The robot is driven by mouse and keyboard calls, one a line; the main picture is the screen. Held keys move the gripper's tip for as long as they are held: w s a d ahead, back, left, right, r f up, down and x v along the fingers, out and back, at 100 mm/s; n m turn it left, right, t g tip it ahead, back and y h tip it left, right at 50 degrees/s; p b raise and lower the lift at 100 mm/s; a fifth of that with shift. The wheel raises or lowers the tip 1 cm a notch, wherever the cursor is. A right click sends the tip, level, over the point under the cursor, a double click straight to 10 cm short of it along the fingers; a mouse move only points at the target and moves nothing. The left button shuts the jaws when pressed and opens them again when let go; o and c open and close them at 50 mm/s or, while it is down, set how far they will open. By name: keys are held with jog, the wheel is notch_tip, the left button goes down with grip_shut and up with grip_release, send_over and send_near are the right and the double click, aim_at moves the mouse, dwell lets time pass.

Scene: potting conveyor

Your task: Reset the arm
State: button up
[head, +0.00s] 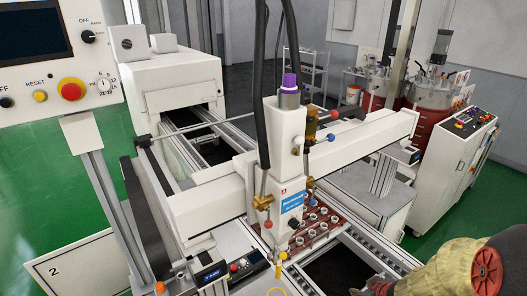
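My arm (452,266), tan-sleeved with a red round joint cap, enters at the bottom right corner of the head view. It reaches left over the near end of the conveyor. A dark part at its left end, at the bottom edge of the picture, seems to be my gripper (376,287). It is small and cut off by the frame, so its fingers cannot be made out. I cannot tell whether it holds anything.
A white gantry (208,203) with a dispensing head (284,150) spans the conveyor left of my arm. A tray of small round parts (318,222) sits beneath it. A control cabinet (455,150) stands at right. A panel with a red button (71,89) is at upper left.

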jog(key=s+d+r+m+g+h+b, duration=0.2)
jog(key=s+r+m+g+h+b, duration=0.25)
jog(key=s, duration=0.65)
jog(key=s+a+r+t+y+b, duration=0.1)
jog(key=s+a+r+y+b, duration=0.1)
jog(key=s+a+r+b, duration=0.2)
jog(key=s+a+r+t+y+b, duration=0.2)
jog(key=s+a+r+b, duration=0.2)
jog(key=a, duration=0.7)
notch_tip(320, 180, up, 2)
jog(key=shift+s+a+r+y, duration=0.1)
jog(key=shift+s+a+y, duration=0.15)
jog(key=shift+y, duration=0.1)
jog(key=shift+m+t, duration=0.25)
jog(key=shift+c, duration=0.4)
